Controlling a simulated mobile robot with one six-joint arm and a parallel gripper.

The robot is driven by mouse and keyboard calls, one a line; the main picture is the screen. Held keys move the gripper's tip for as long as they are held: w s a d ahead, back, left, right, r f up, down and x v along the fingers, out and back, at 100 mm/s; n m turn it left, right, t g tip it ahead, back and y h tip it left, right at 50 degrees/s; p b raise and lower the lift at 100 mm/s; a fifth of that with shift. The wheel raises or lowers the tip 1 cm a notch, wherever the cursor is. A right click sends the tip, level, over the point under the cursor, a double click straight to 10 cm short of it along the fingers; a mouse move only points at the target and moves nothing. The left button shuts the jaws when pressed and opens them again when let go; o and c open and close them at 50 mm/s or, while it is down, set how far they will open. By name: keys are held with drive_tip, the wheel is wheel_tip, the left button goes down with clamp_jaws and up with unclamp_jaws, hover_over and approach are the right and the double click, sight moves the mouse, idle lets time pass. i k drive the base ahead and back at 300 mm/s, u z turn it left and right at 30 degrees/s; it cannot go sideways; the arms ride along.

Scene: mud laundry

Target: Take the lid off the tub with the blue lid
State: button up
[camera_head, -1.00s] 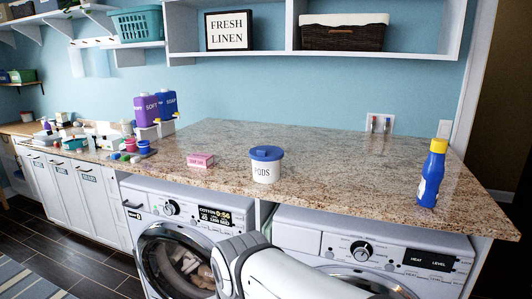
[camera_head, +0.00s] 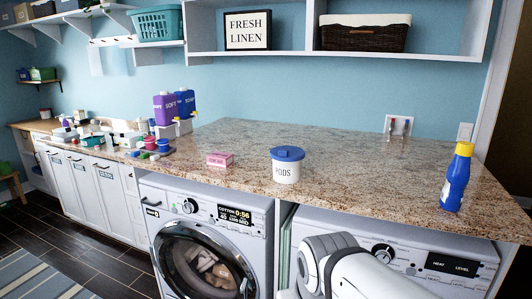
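The white tub (camera_head: 285,173) marked PODS stands upright on the granite counter, near its front edge above the gap between the two machines. Its blue lid (camera_head: 287,154) sits on top of it. A white part of my arm shows at the bottom of the view, in front of the right machine and below the counter edge. My gripper is not in view.
A pink box (camera_head: 220,159) lies left of the tub on the granite counter (camera_head: 350,160). A blue bottle with a yellow cap (camera_head: 457,178) stands at the right. Purple and blue jugs (camera_head: 174,106) and many small items crowd the left. The counter behind the tub is clear.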

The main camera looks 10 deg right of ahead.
sight(284, 154)
drive_tip(key=u, duration=0.05)
drive_tip(key=i, duration=0.95)
